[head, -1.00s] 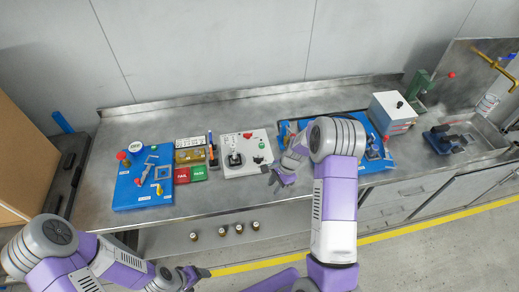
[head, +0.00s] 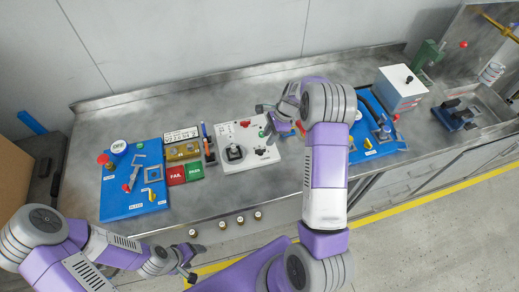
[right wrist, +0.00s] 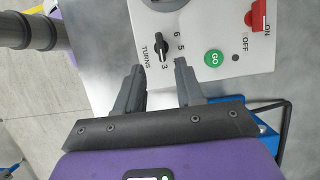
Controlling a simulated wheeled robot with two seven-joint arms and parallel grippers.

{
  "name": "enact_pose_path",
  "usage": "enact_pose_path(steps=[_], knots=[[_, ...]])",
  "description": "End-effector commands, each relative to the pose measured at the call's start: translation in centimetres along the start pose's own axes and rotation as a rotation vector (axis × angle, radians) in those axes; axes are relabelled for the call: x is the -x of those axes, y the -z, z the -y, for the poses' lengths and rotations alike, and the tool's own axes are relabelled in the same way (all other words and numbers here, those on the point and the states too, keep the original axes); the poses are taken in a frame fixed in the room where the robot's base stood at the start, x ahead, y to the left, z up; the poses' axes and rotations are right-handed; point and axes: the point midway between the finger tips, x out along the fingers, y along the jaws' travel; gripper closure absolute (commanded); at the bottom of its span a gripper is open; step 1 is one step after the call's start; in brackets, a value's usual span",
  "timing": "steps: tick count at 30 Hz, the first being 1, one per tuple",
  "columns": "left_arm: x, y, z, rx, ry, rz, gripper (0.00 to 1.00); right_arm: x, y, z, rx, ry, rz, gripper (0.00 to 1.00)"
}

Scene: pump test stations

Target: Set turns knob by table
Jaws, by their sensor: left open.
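The TURNS knob (right wrist: 160,45) is a small black dial on a white panel, in the right wrist view. The digits 3, 5 and 6 show around it. My right gripper (right wrist: 158,72) is open, its two dark fingertips apart with nothing between them. The fingertips lie just short of the knob in that view; I cannot tell the height gap. My left gripper (head: 186,276) is open and empty, low in front of the table.
The panel also bears a green GO button (right wrist: 214,58) and a red ON/OFF switch (right wrist: 257,16). A blue board (head: 135,205), red FAIL block (head: 176,175) and green block (head: 194,171) stand left. A white box (head: 400,88) is right. The front metal strip is clear.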

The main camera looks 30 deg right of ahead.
Motion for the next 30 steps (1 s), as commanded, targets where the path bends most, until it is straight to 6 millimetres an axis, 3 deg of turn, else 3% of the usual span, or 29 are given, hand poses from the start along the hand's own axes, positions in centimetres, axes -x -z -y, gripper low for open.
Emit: enact_pose_path(steps=[18,29,30], knots=[[-0.6,0.1,0.2,-0.001,0.0,-0.001,0.27,-7.5,0.2,0.0,0.0,-0.002,0.0,0.63],[-0.6,0.1,0.2,0.0,0.0,-0.001,0.27,-8.1,0.2,0.0,0.001,0.001,0.0,0.63],[-0.6,0.1,0.2,0.0,0.0,-0.001,0.27,-8.1,0.2,0.0,0.001,0.001,0.0,0.69]])
